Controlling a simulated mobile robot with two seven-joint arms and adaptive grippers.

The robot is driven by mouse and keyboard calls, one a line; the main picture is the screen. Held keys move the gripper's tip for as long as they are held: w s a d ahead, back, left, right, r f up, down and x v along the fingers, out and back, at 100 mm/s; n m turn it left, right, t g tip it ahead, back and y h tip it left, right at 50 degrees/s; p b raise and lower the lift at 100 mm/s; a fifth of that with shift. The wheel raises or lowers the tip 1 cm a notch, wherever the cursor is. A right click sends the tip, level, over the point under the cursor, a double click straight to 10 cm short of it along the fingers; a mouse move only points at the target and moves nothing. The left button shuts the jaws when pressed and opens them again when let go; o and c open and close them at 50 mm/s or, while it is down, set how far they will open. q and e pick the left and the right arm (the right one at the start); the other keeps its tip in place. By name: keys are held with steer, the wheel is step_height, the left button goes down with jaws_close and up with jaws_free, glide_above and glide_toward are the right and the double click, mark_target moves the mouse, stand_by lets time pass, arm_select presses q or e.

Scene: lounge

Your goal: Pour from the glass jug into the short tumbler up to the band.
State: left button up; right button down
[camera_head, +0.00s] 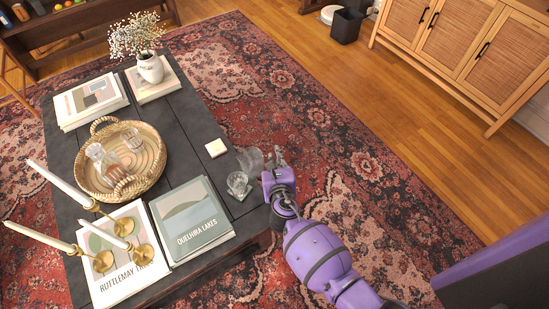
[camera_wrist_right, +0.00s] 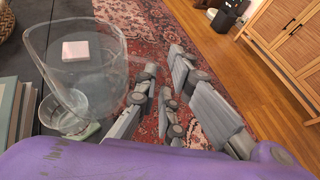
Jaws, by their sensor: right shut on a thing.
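The clear glass jug (camera_head: 250,160) is held at the table's right edge by my right gripper (camera_head: 276,160). It looks tilted towards the tumbler; its outline is faint. In the right wrist view the jug (camera_wrist_right: 85,62) fills the upper left, beside the gripper's grey fingers (camera_wrist_right: 164,85). The short tumbler (camera_head: 238,183) stands upright on a coaster just below and left of the jug in the head view. It also shows in the wrist view (camera_wrist_right: 62,116), partly behind the jug's glass. I cannot make out the band, the liquid levels or any stream. My left gripper is out of view.
A pale square coaster (camera_head: 215,147) lies free on the dark table (camera_head: 195,165). The woven tray (camera_head: 85,180) holds glassware. Books (camera_head: 191,222), brass candlesticks with tall candles (camera_head: 60,184) and a flower vase (camera_head: 150,68) stand around. Rug lies right of the table.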

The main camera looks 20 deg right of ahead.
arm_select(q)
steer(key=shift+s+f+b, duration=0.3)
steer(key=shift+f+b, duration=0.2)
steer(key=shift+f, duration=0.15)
arm_select(e)
steer(key=shift+f, duration=0.6)
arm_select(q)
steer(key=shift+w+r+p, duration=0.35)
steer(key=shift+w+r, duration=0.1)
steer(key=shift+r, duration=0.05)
arm_select(e)
steer(key=shift+d+r+n, duration=0.1)
steer(key=shift+r+n, duration=0.2)
steer(key=shift+r, duration=0.2)
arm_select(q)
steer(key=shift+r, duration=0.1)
arm_select(e)
steer(key=shift+r, duration=0.1)
arm_select(q)
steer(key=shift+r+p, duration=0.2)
steer(key=shift+p, duration=0.15)
arm_select(e)
steer(key=shift+r+n+h, duration=0.45)
steer(key=shift+n+h, duration=0.05)
steer(key=shift+h, duration=0.1)
